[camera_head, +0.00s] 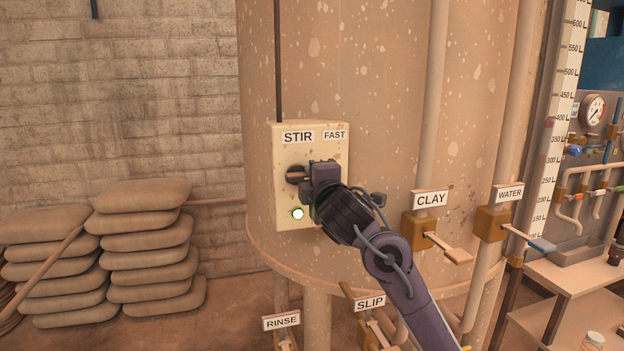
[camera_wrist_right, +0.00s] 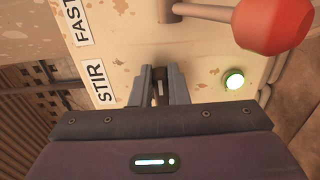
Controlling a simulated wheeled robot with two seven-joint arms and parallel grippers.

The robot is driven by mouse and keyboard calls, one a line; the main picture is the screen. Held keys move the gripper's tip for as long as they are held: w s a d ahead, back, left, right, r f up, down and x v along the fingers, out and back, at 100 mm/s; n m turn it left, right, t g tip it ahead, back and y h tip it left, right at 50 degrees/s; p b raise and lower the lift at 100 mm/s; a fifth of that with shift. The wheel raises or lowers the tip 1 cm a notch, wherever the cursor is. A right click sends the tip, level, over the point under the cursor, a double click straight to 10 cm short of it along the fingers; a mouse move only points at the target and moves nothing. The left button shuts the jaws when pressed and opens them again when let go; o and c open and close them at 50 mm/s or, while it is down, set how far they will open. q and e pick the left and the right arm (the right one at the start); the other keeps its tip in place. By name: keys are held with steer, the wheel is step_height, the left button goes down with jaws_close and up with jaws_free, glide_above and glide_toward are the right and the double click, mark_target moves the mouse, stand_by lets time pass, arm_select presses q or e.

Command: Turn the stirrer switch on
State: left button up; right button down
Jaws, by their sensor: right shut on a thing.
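The cream switch box (camera_head: 285,143) on the tank carries a STIR label (camera_head: 298,137) and a FAST label (camera_head: 335,134). The dark round stirrer switch (camera_head: 294,174) sits below the STIR label. My right gripper (camera_head: 308,174) is at this switch, shut on its handle; in the wrist view the fingers (camera_wrist_right: 161,82) close around a small brown piece, mostly hidden by them. A round lamp (camera_head: 297,213) below the switch glows pale green, and it is also lit in the wrist view (camera_wrist_right: 234,80). My left gripper is not in view.
A lever with a red ball (camera_wrist_right: 275,25) stands close beside my right gripper, on the FAST side. CLAY (camera_head: 431,199) and WATER (camera_head: 509,194) valves are to the right. SLIP (camera_head: 370,304) and RINSE (camera_head: 281,322) valves are below. Stacked sacks (camera_head: 150,245) lie left.

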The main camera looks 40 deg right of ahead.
steer(key=shift+f, duration=0.15)
stand_by(0.3)
steer(key=c, duration=1.4)
jaws_free()
steer(key=v, duration=0.8)
steer(key=shift+d, duration=0.1)
